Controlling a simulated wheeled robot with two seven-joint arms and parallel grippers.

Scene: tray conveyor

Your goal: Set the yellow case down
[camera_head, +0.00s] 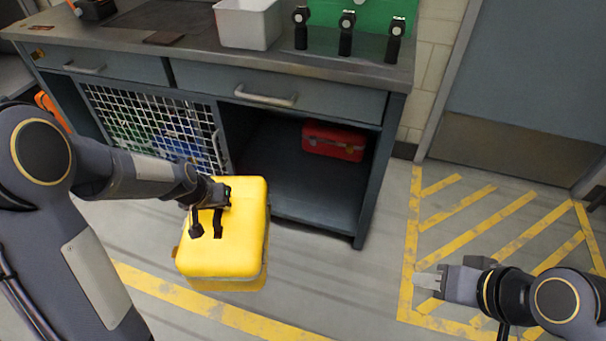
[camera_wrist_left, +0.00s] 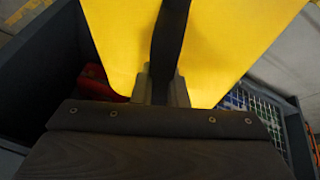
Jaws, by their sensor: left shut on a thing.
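The yellow case (camera_head: 228,241) hangs in front of the workbench, to the left of the open bay; whether it touches the floor I cannot tell for sure. My left gripper (camera_head: 207,221) is shut on the dark handle on top of the case. In the left wrist view the case's yellow top (camera_wrist_left: 225,45) fills the upper middle, with the dark handle (camera_wrist_left: 170,35) between the fingers (camera_wrist_left: 160,88). My right gripper (camera_head: 430,281) is empty over the floor at the lower right; the gap between its fingers is not clear.
The workbench (camera_head: 335,98) has an open bay with a red case (camera_head: 333,141) inside and a wire mesh door (camera_head: 160,128) left of it. A grey bin (camera_head: 247,25) and several dark upright tools stand on top. A yellow-striped floor area (camera_head: 470,215) lies clear at right.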

